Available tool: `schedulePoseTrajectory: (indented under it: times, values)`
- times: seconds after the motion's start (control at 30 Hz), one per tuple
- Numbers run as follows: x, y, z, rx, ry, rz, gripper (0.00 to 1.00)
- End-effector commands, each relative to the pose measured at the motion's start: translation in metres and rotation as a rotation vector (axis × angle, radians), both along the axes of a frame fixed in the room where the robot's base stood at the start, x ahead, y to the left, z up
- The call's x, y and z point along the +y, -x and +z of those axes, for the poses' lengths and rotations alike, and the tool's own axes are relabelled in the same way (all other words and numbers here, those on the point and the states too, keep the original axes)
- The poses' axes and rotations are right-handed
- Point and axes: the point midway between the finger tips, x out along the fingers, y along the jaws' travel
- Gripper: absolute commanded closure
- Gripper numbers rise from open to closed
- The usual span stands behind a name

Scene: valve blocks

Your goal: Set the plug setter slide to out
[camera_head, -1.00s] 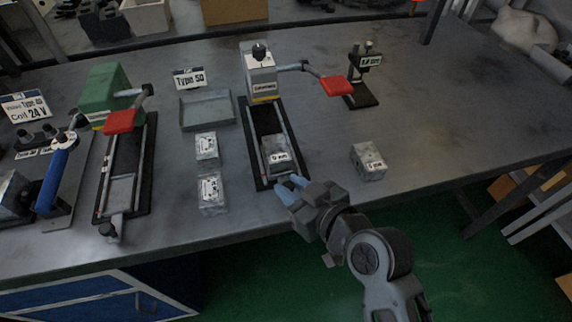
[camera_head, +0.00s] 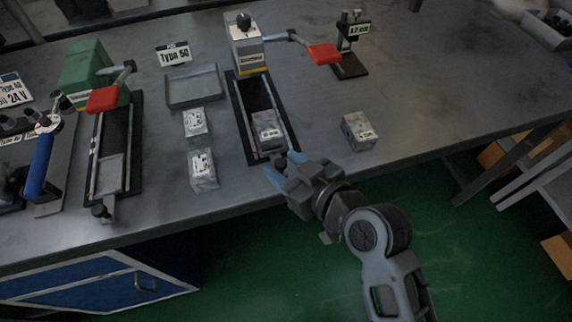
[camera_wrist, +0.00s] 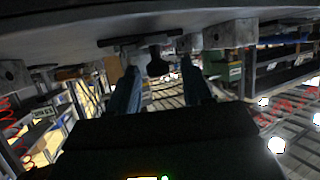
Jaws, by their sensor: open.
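A grey and yellow station (camera_head: 247,50) with a red-handled lever stands at mid-bench. Its black slide rail (camera_head: 240,117) runs toward the front edge, and a grey block (camera_head: 267,132) sits in its near end. I cannot read the station's name, so I cannot tell surely that it is the plug setter. My gripper (camera_head: 278,170) is open and empty at the near end of this rail. In the wrist view, a dark knob (camera_wrist: 157,65) shows between the two blue fingers (camera_wrist: 160,85), beyond their tips or level with them; contact is not clear.
A green station (camera_head: 88,75) with a similar rail and front knob (camera_head: 100,211) stands at left. Loose blocks (camera_head: 202,170) (camera_head: 358,131) flank the middle rail. A tray (camera_head: 194,88) and a small black stand (camera_head: 350,50) are behind. Open floor lies in front.

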Motion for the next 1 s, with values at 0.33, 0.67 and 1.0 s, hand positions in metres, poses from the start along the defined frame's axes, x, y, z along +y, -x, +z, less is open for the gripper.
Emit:
schedulePoseTrajectory:
  times: [0.33, 0.67, 1.0]
  values:
    - [-0.029, 0.037, 0.018, 0.0, 0.0, -0.001, 0.5]
    - [-0.044, 0.056, 0.028, 0.001, 0.0, 0.001, 0.5]
    - [-0.044, 0.056, 0.029, 0.001, 0.0, 0.001, 0.5]
